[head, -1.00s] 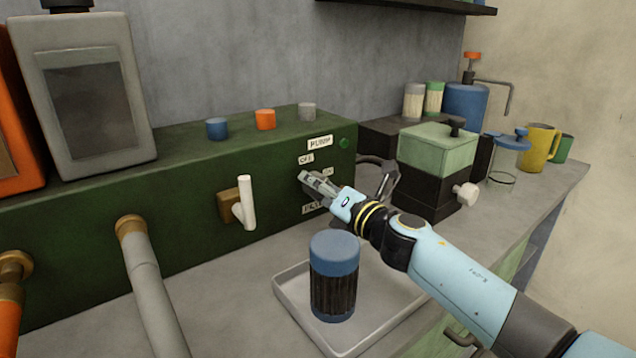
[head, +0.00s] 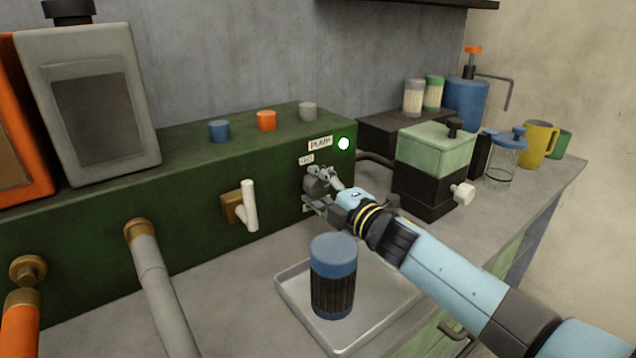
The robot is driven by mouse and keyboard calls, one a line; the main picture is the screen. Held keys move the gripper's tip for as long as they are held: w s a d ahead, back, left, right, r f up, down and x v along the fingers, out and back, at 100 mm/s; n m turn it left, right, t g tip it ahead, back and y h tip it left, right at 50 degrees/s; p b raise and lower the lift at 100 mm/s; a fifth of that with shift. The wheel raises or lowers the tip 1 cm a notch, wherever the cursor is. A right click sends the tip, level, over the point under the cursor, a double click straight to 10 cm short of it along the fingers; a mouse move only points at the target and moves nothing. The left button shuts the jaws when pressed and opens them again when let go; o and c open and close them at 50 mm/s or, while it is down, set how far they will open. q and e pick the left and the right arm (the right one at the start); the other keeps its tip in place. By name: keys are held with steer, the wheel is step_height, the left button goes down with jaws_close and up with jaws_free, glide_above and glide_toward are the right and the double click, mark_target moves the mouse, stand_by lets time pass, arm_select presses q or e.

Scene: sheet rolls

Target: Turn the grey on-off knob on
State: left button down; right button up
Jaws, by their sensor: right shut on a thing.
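The grey on-off knob (head: 316,182) is on the front of the green machine (head: 190,215), below the PUMP label (head: 320,143) and the OFF label. My right gripper (head: 320,190) is shut on the knob, its fingers turned and hiding part of it and the lower labels. The round lamp (head: 344,143) beside the PUMP label is lit bright white. My left gripper is not in view.
A white lever (head: 249,205) is left of the knob. A blue-lidded jar (head: 334,280) stands on a white tray (head: 395,325) below my right arm. A green-topped box (head: 437,150) with a pale knob stands to the right.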

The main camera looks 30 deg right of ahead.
steer(key=shift+m, duration=0.6)
steer(key=o, duration=1.2)
steer(key=shift+c, duration=0.2)
steer(key=shift+s, duration=0.2)
steer(key=s, duration=0.4)
steer(key=s+d, duration=0.1)
steer(key=s, duration=0.6)
steer(key=shift+s+d, duration=0.3)
steer(key=shift+d, duration=0.05)
steer(key=shift+f, duration=0.1)
